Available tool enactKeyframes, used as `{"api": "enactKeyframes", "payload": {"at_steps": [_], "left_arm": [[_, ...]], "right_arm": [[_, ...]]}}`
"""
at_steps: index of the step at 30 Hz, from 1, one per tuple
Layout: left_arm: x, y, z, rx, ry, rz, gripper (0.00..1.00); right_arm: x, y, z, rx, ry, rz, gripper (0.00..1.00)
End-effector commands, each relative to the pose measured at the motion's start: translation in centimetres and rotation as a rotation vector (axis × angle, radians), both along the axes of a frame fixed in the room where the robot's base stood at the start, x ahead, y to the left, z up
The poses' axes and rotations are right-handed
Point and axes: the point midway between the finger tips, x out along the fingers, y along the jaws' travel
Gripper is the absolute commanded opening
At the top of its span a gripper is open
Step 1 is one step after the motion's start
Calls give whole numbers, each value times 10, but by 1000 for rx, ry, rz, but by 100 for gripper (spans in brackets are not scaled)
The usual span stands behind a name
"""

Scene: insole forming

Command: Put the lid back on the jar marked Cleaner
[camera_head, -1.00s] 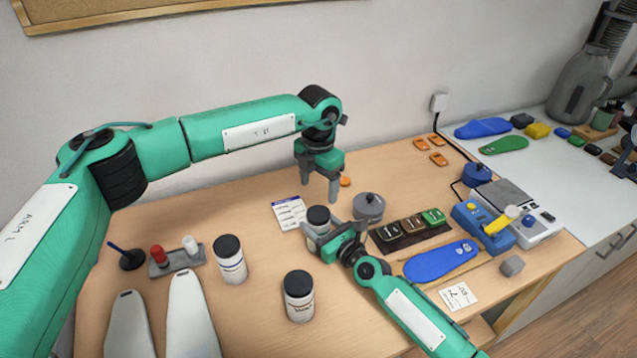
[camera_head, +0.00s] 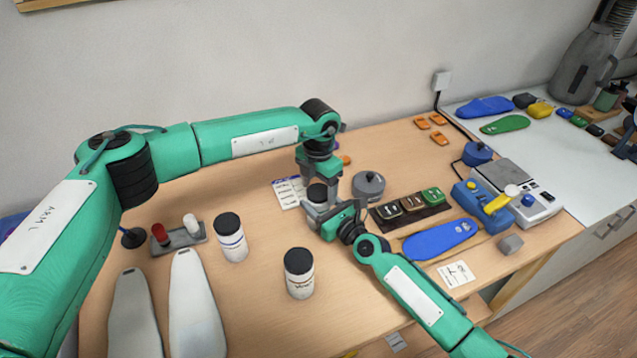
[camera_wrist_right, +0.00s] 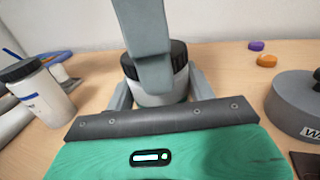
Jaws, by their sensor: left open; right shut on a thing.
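A white jar (camera_head: 315,209) with a black lid (camera_head: 317,192) stands at the middle of the table; its label is hidden. My right gripper (camera_head: 322,216) is shut around its body. In the right wrist view the black ribbed lid (camera_wrist_right: 178,60) sits on top of the jar (camera_wrist_right: 160,97). My left gripper (camera_head: 321,184) is open and points down at the lid. One grey finger of it (camera_wrist_right: 150,62) crosses in front of the lid in the wrist view. I cannot tell whether it touches.
Two more black-lidded white jars, a left one (camera_head: 230,237) and a front one (camera_head: 299,273), stand nearby; their labels are too small to read. A grey lidded pot (camera_head: 368,187) is close on the right, beside a dark tray (camera_head: 400,219). A card (camera_head: 288,193) lies behind.

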Motion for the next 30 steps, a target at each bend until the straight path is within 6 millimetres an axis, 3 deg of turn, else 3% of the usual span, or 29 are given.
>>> {"api": "enactKeyframes", "payload": {"at_steps": [2,9,17,18,21,30], "left_arm": [[0,0,0,0,0,0,72],[0,0,0,0,0,0,27],[0,0,0,0,0,-8,27],[0,0,0,0,0,-8,60],[0,0,0,0,0,-8,79],[0,0,2,0,0,-8,79]], "right_arm": [[0,0,0,0,0,0,0],[0,0,0,0,0,0,0],[0,0,0,0,0,0,0],[0,0,0,0,0,0,0],[0,0,0,0,0,0,0],[0,0,0,0,0,0,0]]}}
